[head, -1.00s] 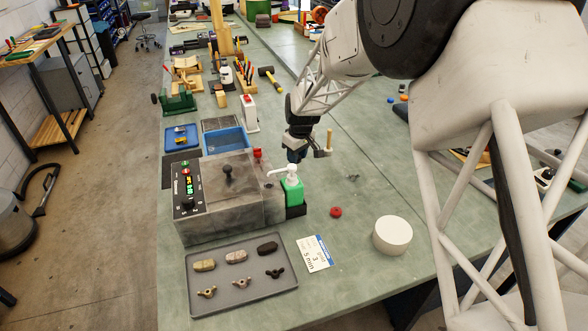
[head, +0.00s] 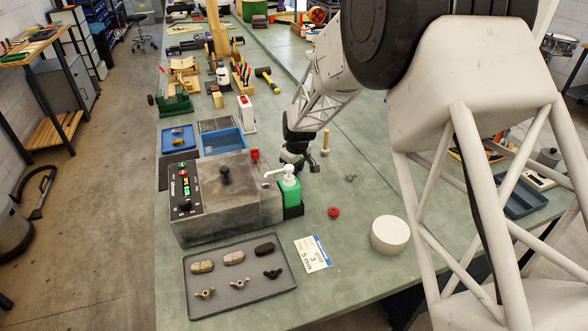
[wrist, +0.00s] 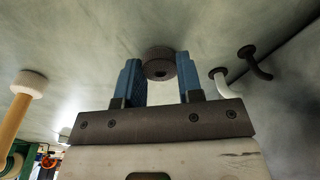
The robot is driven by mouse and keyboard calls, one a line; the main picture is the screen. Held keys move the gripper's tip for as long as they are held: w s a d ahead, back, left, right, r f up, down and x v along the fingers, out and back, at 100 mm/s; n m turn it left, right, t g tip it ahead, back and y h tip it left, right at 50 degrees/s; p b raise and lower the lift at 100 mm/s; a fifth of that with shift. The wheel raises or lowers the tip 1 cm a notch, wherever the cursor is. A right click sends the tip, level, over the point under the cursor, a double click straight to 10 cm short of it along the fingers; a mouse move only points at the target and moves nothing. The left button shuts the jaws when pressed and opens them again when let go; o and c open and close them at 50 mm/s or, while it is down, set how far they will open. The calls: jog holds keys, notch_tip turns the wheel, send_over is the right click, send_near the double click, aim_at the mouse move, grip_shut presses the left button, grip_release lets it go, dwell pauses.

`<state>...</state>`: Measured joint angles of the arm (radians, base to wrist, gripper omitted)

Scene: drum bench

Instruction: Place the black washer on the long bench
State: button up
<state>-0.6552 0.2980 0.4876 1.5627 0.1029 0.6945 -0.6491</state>
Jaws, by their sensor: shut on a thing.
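The black washer (wrist: 160,62) shows in the wrist view as a dark, ribbed round piece between the blue fingertips of my gripper (wrist: 160,78). The fingers are shut on it. In the head view my gripper (head: 303,165) is low over the long bench (head: 355,240), just behind the green pump bottle (head: 289,189). The washer cannot be made out there. I cannot tell whether the washer touches the bench surface.
A grey machine (head: 225,215) and the pump bottle stand in front of my gripper. A wooden peg (head: 326,142) stands close behind. A small dark piece (head: 350,178), red knob (head: 333,212) and white cylinder (head: 390,234) lie to the right. Bare bench surrounds them.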

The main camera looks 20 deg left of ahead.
aim_at(297, 172)
jog(key=shift+f, duration=0.15)
jog(key=o, duration=0.9)
jog(key=r, duration=0.4)
jog(key=d+r, duration=0.1)
jog(key=r, duration=0.7)
jog(key=shift+s+d, duration=0.15)
jog(key=shift+s, duration=0.1)
dwell(0.4)
jog(key=shift+d+r, duration=0.1)
